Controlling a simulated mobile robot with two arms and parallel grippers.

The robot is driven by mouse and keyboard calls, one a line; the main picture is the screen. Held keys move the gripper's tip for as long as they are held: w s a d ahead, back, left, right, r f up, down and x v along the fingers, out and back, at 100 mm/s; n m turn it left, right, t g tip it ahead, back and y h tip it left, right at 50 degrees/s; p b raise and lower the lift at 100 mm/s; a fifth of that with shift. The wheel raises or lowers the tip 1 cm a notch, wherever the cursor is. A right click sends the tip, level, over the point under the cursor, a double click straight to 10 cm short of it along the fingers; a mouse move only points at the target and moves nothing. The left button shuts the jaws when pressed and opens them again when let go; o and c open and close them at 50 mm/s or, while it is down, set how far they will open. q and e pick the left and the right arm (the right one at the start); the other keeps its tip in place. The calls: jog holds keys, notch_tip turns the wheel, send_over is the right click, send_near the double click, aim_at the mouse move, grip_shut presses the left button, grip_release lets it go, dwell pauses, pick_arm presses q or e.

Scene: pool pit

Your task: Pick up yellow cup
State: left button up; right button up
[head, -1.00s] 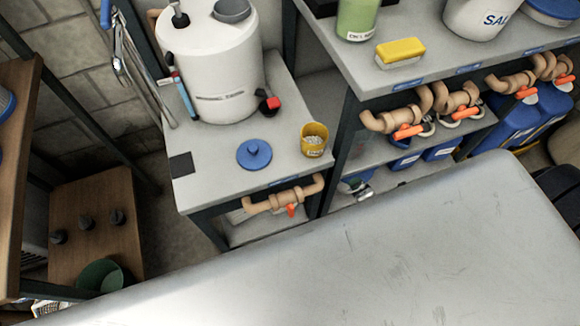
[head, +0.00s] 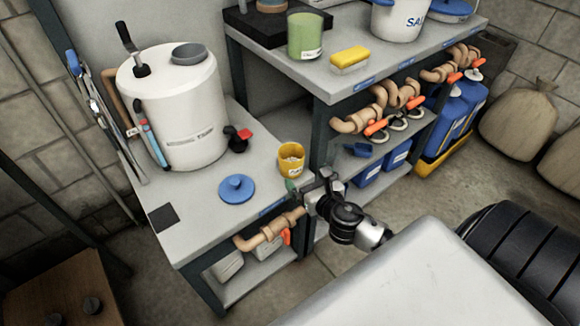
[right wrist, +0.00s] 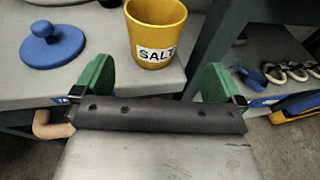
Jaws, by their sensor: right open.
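In the right wrist view the yellow cup (right wrist: 156,36) carries a "SALT" label and stands just beyond the fingers. My right gripper (head: 303,186) is just in front of the cup, at the table's front edge. In the wrist view its green fingers (right wrist: 156,88) are wide apart, with nothing between them. The cup is centred beyond the gap. My left gripper does not show.
A blue lid (head: 236,189) lies left of the cup on the low table (head: 190,222). A white tank (head: 172,110) stands behind it. A higher shelf unit (head: 335,93) rises to the right, with pipes and orange valves along its front.

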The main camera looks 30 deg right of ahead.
aim_at(297, 170)
jog(key=shift+x, duration=0.8)
jog(key=shift+a+x, duration=0.2)
jog(key=shift+x, duration=0.75)
jog(key=x, duration=0.3)
jog(key=b+x, duration=0.1)
jog(key=shift+w+a+f, duration=0.15)
jog(key=shift+a+f, duration=0.05)
jog(key=shift+a, duration=0.05)
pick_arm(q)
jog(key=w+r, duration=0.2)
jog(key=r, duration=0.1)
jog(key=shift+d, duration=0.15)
pick_arm(e)
jog(key=shift+c, duration=0.2)
jog(key=c, duration=1)
